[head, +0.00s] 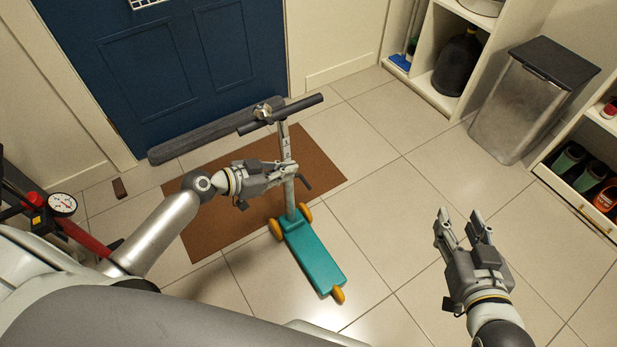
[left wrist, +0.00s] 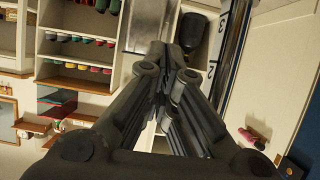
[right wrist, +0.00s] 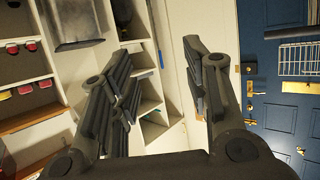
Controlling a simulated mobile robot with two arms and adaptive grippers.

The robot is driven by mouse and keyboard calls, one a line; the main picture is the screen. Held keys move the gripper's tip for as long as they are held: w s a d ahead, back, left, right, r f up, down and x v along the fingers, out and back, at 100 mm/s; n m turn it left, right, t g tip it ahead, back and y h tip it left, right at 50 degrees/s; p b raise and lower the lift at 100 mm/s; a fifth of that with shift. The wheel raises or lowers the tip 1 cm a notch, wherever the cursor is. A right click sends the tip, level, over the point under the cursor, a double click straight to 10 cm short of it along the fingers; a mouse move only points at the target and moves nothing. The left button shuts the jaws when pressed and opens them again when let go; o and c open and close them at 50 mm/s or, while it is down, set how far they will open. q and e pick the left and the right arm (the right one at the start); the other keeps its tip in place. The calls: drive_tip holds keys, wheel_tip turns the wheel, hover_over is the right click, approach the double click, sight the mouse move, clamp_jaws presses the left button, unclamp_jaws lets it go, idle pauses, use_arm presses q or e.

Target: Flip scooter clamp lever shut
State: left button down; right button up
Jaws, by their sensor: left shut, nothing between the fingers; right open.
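The scooter (head: 312,254) stands upright on the floor, with a teal deck, orange wheels, a grey numbered column and a black handlebar (head: 281,113). A small dark lever (head: 304,182) sticks out to the right of the column, just below my left gripper. My left gripper (head: 294,167) is shut and empty at the column; I cannot tell whether it touches. In the left wrist view the shut fingers (left wrist: 167,58) lie left of the numbered column (left wrist: 233,45); the lever is not discernible there. My right gripper (head: 463,222) is open and empty, well right of the scooter.
A brown mat (head: 322,158) lies under and behind the scooter, before a blue door (head: 180,55). A long dark grey bar (head: 180,146) is behind the handlebar. A red pump with a gauge (head: 62,204) stands left. A metal bin (head: 520,110) and shelves stand right. The right floor is clear.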

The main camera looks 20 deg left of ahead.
use_arm(q)
drive_tip(key=shift+w, duration=0.1)
drive_tip(key=b, duration=0.2)
hover_over(307, 184)
drive_tip(key=w+d, duration=0.2)
drive_tip(key=w, duration=0.1)
wheel_tip(307, 184, down, 4)
drive_tip(key=f, duration=0.1)
drive_tip(key=shift+s+a+f+b, duration=0.15)
drive_tip(key=shift+s+a+f, duration=0.4)
drive_tip(key=shift+s, duration=0.2)
drive_tip(key=shift+s+a+f+b, duration=0.15)
drive_tip(key=shift+s+a+f, duration=0.35)
drive_tip(key=shift+s, duration=0.2)
use_arm(e)
wheel_tip(307, 184, up, 11)
drive_tip(key=w+a+t+y, duration=0.1)
drive_tip(key=a+t+y, duration=0.1)
drive_tip(key=t, duration=0.5)
drive_tip(key=shift+w+r, duration=0.2)
use_arm(q)
drive_tip(key=shift+d, duration=0.1)
use_arm(e)
drive_tip(key=shift+r, duration=0.1)
